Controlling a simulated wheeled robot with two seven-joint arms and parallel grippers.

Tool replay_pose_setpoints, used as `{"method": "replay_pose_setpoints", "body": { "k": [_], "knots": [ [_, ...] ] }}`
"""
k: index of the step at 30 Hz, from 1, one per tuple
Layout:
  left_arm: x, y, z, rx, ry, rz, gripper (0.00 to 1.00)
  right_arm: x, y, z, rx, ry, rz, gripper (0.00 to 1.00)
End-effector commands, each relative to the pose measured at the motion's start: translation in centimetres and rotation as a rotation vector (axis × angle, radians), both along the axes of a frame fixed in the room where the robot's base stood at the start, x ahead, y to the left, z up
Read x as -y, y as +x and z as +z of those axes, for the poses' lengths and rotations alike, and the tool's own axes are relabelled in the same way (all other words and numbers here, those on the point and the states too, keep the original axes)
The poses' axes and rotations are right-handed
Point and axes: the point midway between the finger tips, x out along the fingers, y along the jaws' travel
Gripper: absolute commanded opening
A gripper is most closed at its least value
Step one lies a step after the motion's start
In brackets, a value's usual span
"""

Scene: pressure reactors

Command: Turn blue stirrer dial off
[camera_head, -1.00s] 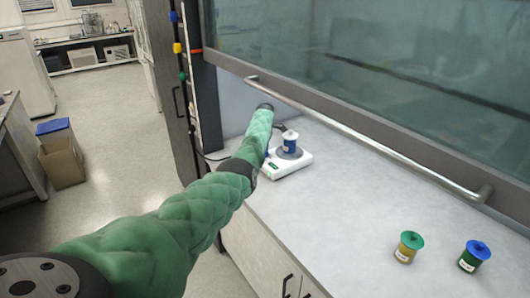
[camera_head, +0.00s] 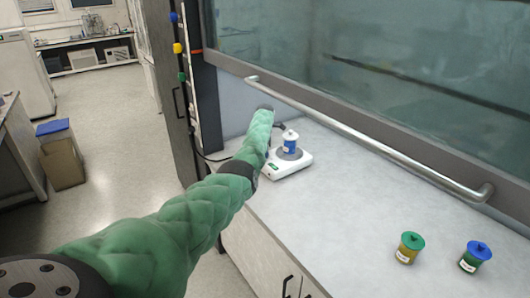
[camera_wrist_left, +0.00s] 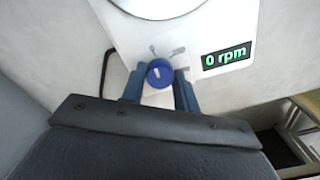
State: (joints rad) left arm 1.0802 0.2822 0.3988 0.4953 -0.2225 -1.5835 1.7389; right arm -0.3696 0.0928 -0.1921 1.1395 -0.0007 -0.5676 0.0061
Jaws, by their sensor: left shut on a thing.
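The white stirrer (camera_head: 297,162) stands on the bench under the fume hood sash, with a blue-and-white reactor (camera_head: 290,143) on its round plate. In the left wrist view the blue dial (camera_wrist_left: 160,73) sits on the stirrer's front beside a lit display (camera_wrist_left: 226,56) reading 0 rpm. My left gripper (camera_wrist_left: 160,80) is shut on the dial, with one finger on each side of it. In the head view my left arm hides the dial and the gripper fingers. My right gripper is in neither view.
A yellow reactor with a green lid (camera_head: 409,248) and a green reactor with a blue lid (camera_head: 474,257) stand at the right on the bench. The sash handle (camera_head: 370,136) runs above the bench. The bench between is clear.

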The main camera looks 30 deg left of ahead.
Motion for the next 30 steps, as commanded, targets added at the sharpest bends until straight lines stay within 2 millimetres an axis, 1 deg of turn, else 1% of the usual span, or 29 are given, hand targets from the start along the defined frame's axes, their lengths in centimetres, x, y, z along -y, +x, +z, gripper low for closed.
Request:
{"method": "replay_pose_setpoints", "body": {
  "k": [1,2,3,5,6,13,17,19,21,27,30],
  "knots": [
    [-0.1,0.2,0.4,0.007,0.002,0.001,0.08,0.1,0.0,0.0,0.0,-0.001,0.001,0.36],
    [-0.1,0.2,0.4,0.007,0.002,0.001,0.08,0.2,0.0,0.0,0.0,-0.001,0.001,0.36],
    [-0.1,0.2,0.4,0.007,0.002,0.001,0.38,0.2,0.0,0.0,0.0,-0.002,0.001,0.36],
    [-0.1,0.2,0.4,0.006,0.002,0.0,0.5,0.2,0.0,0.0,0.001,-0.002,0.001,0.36],
    [0.0,0.2,0.3,0.005,0.001,0.0,0.52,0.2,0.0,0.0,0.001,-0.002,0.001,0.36],
    [0.0,0.1,0.2,0.003,0.001,0.0,0.52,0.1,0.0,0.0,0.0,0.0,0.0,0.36],
    [0.0,0.1,0.6,0.003,0.001,-0.001,0.52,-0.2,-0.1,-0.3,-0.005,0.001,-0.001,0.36],
    [0.0,0.2,1.3,0.004,0.001,-0.001,0.52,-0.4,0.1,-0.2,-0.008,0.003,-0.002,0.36],
    [0.0,0.2,2.3,0.005,0.002,-0.001,0.52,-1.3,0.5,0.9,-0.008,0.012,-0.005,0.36],
    [0.0,0.2,5.3,0.005,0.001,-0.002,0.52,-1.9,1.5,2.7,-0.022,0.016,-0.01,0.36],
    [0.1,0.2,6.5,0.004,0.001,-0.002,0.52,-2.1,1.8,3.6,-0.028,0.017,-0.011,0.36]
  ]
}}
